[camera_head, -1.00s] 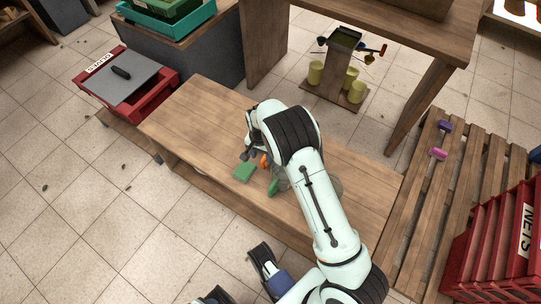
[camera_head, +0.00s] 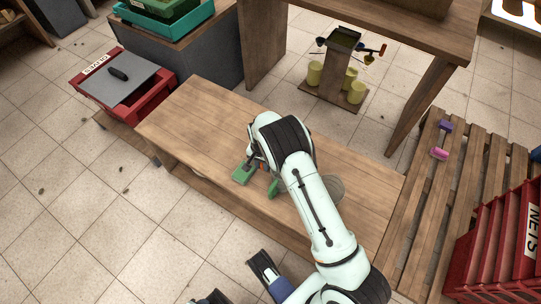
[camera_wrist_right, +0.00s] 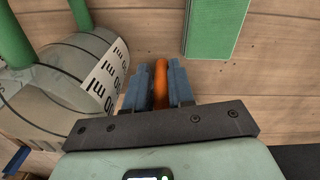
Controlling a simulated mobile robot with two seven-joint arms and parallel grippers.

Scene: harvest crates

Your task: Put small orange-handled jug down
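My right gripper (camera_wrist_right: 160,85) points down at the wooden bench and has its two blue fingers close on both sides of an orange handle (camera_wrist_right: 160,70). The rest of the orange-handled jug is hard to make out; a bit of orange shows beside the gripper in the head view (camera_head: 263,167). Whether the jug touches the bench cannot be told. A grey jug with printed scale marks (camera_wrist_right: 60,90) and green parts is left of the fingers in the wrist view. My left gripper (camera_head: 262,265) shows only in part at the bottom edge of the head view.
The bench (camera_head: 190,115) is bare on its left. A green block (camera_head: 243,172) lies close to the right gripper. A lidded red crate (camera_head: 150,97) stands at left, a slatted pallet (camera_head: 420,190) and red NETS crate (camera_head: 480,260) at right.

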